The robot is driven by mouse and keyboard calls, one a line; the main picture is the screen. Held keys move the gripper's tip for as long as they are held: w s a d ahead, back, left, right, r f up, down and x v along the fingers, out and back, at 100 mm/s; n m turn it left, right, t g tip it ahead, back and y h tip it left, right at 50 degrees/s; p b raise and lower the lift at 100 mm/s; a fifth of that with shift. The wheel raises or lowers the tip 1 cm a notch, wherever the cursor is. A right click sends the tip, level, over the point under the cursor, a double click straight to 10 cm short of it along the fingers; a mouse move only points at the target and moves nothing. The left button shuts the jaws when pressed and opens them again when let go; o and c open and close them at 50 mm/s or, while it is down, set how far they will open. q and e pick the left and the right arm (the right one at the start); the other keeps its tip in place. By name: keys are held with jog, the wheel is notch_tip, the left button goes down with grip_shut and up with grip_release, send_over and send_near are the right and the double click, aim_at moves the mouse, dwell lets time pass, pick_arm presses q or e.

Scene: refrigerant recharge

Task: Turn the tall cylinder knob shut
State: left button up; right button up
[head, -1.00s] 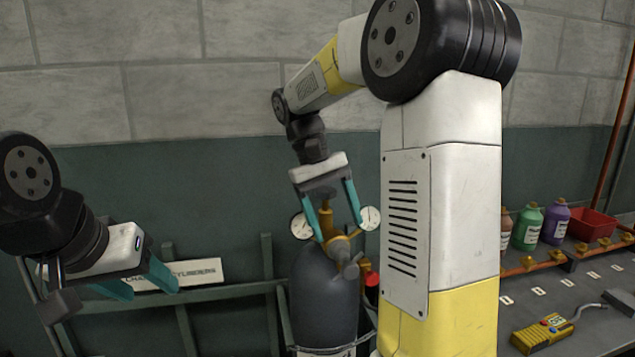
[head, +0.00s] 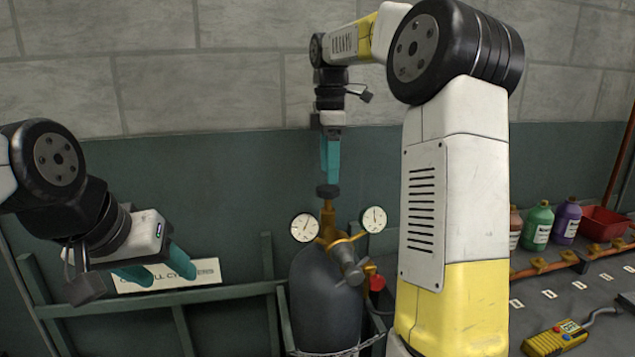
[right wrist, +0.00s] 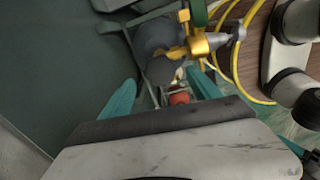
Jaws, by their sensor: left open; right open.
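The tall cylinder (head: 325,290) is dark grey and stands upright, with a brass valve (head: 327,215) on top. A dark round knob (head: 327,191) caps the valve stem. My right gripper (head: 330,174) points down directly above the knob. Its teal fingers are seen edge-on and overlap, with the tips close to the knob's top; contact cannot be told. In the right wrist view the open fingers show apart, with the cylinder (right wrist: 160,45) and brass fittings (right wrist: 205,45) beyond them. My left gripper (head: 156,268) is open and empty at the left, away from the cylinder.
Two round gauges (head: 304,227) flank the valve, and a side fitting hangs below it. A green rack (head: 268,285) with a sign stands left of the cylinder. My right arm hides the area to the right. Bottles (head: 540,225), a red bin (head: 603,223) and a yellow meter (head: 556,338) are at the right.

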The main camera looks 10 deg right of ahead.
aim_at(329, 188)
jog(key=shift+f, duration=2.1)
jog(key=c, duration=1.4)
